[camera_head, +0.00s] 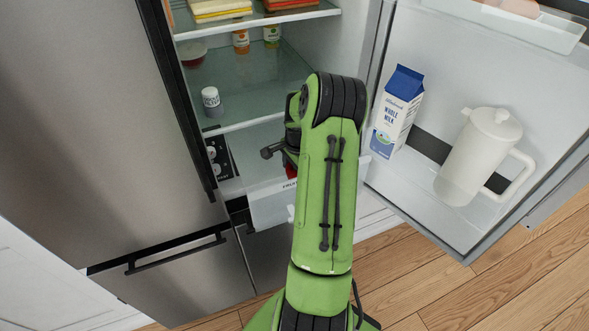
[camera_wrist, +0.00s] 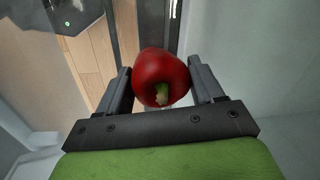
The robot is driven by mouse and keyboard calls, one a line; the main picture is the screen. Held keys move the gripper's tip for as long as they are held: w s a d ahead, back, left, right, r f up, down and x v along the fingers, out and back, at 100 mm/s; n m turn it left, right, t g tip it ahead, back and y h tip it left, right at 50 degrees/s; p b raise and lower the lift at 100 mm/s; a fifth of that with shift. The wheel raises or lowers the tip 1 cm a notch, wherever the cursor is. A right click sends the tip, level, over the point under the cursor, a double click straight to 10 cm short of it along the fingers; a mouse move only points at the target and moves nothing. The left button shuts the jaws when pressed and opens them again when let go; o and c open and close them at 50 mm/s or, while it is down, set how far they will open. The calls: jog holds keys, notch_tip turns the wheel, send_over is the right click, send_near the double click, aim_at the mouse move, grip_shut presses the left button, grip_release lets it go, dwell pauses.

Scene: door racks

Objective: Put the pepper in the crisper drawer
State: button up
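A red pepper (camera_wrist: 160,74) with a green stem sits between the two dark fingers of my gripper (camera_wrist: 161,82) in the wrist view. The fingers bear on its left and right sides, so my gripper is shut on it. In the head view a small red patch (camera_head: 290,172) shows at the left edge of my green arm. My arm hides most of the gripper there. The crisper drawer (camera_head: 268,207), with a white labelled front, is low in the open fridge and appears pulled out. My arm covers its right part, and its inside is mostly hidden.
The fridge door (camera_head: 440,215) stands open at right, holding a milk carton (camera_head: 397,112) and a white pitcher (camera_head: 480,155). A glass shelf (camera_head: 245,85) is above the drawer, with a small white-capped jar (camera_head: 211,101). A closed steel door (camera_head: 90,130) is at left.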

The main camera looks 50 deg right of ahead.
jog(key=o, duration=0.4)
notch_tip(320, 180, up, 12)
jog(key=s+p, duration=0.1)
jog(key=p, duration=0.1)
jog(key=w+a+r+n, duration=0.2)
jog(key=a+r+n, duration=0.2)
jog(key=a+r, duration=0.3)
jog(key=s+a+r+n+t+h, duration=0.1)
jog(key=a+r+n, duration=0.2)
jog(key=a, duration=0.4)
jog(key=a+r+n+h, duration=0.1)
jog(key=a+r+n, duration=0.15)
jog(key=a, duration=0.45)
jog(key=s+a+n+t+y, duration=0.2)
jog(key=s+a+n+t, duration=0.1)
jog(key=s+a+n, duration=0.9)
jog(key=shift+s+a+r, duration=0.4)
jog(key=shift+s+a, duration=0.1)
jog(key=shift+a, duration=0.55)
